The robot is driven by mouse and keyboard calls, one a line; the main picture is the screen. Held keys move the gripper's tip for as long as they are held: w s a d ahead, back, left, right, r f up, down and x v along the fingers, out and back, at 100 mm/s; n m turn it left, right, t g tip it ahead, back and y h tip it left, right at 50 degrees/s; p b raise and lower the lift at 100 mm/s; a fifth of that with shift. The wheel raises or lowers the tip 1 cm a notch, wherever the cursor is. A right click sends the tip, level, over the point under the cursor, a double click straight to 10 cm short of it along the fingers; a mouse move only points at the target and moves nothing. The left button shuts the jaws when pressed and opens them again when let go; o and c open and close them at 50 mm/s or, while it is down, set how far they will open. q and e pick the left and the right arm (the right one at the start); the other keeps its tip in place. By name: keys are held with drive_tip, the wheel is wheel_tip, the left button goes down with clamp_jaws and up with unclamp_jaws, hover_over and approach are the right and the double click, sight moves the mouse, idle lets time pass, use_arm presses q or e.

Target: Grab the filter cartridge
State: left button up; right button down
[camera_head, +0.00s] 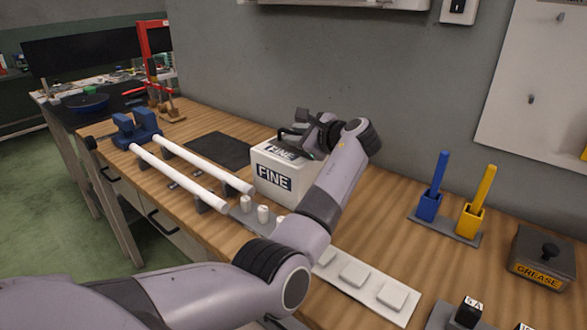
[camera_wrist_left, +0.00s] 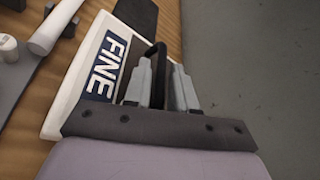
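The filter cartridge (camera_head: 266,162) is a white box with dark "FINE" labels and a black handle on top. It stands upright on the wooden bench, in the middle of the head view. In the left wrist view the cartridge (camera_wrist_left: 78,85) fills the left part, with its black handle (camera_wrist_left: 157,75) near the middle. My left gripper (camera_head: 301,139) is over the top of the cartridge. In the left wrist view its two grey fingers (camera_wrist_left: 162,72) stand apart on either side of the handle, with a gap showing. My right gripper is out of view.
Two white tubes (camera_head: 185,168) on supports lie left of the cartridge, with several short white pegs (camera_head: 263,214) in front. A dark mat (camera_head: 219,150) lies behind left. Blue (camera_head: 430,203) and yellow (camera_head: 471,217) holders and a grease box (camera_head: 543,258) stand right. The wall is close behind.

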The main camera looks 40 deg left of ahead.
use_arm(q)
drive_tip(key=shift+a, duration=0.15)
clamp_jaws()
drive_tip(key=shift+f, duration=0.1)
idle(1.2)
drive_tip(key=shift+w, duration=0.1)
